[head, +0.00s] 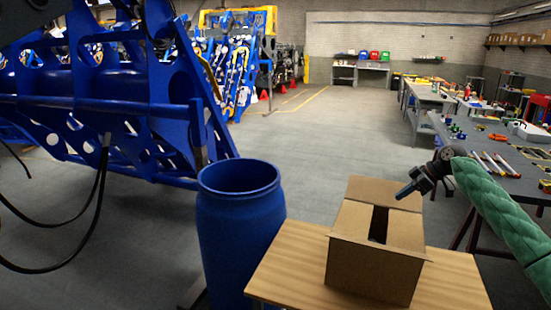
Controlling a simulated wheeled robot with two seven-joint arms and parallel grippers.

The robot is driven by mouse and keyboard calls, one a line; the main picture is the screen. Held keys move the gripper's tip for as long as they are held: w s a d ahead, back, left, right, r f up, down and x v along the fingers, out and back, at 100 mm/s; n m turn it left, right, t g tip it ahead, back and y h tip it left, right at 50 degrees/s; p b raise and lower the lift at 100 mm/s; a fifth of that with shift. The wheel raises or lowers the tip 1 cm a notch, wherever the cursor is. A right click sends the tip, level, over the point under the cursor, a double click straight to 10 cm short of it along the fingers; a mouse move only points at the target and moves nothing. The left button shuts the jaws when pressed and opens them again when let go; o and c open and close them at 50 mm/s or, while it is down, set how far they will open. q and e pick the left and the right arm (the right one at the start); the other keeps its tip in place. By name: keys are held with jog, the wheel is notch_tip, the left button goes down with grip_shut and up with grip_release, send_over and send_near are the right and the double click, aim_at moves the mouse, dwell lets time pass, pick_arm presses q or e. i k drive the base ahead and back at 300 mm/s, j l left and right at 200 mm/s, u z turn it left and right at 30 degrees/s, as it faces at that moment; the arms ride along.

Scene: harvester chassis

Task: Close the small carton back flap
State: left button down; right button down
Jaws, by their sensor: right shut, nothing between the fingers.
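The small carton (372,272) stands on a wooden table top in the head view. Its back flap (384,192) stands up at the far edge, leaning away from the opening. The left and right flaps lie folded inward, with a dark gap (379,224) between them. A narrow front flap (376,249) sticks out at the near edge. My right gripper (402,194) is shut and empty, its tips pointing left at the back flap's right part. I cannot tell whether they touch it. My left gripper is not in view.
A blue barrel (240,230) stands left of the wooden table (285,270). A large blue harvester frame (110,95) fills the left side. A grey workbench (500,165) with tools is at the right. The floor behind the carton is clear.

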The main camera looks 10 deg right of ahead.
aim_at(418, 256)
jog(key=k, duration=1)
